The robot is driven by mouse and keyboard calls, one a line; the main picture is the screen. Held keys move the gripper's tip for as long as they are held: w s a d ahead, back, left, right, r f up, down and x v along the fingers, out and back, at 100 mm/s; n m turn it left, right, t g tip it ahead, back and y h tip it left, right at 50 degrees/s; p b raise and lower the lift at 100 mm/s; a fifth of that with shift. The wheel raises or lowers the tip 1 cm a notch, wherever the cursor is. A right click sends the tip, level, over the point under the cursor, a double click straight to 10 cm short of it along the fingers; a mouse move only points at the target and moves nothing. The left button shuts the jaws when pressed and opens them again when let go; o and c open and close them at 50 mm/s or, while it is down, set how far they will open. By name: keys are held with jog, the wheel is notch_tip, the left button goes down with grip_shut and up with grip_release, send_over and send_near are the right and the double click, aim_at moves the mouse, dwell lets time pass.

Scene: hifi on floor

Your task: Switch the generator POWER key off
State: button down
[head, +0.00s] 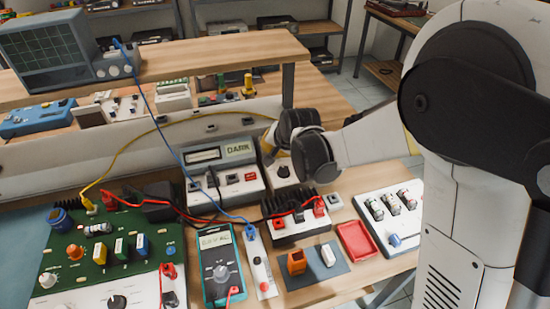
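A white bench unit with a lit display reading something like "DARK" (238,149) stands at the middle of the bench. It has a dark meter window and small dark and red controls on its front. Right beside it is a smaller white box with a black knob (283,170), partly covered by my arm. I cannot tell which of these is the generator, and no POWER label is legible. My arm comes in from the right, and its dark end (300,145) is over the smaller box. The fingers are too hidden to tell whether they are open or shut.
A green circuit board (130,215), a teal multimeter (217,265), a black heatsink unit (292,215), a red tray (357,240) and a white panel (388,215) crowd the front. Blue, yellow and red leads cross the bench. An oscilloscope (50,50) stands on the raised shelf.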

dwell(0.3)
jog(key=shift+f+b, duration=0.4)
jog(key=shift+f, duration=0.1)
jog(key=shift+r, duration=0.15)
jog(key=shift+r+p, duration=0.35)
jog(key=shift+r+p, duration=2.15)
jog(key=shift+r, duration=0.85)
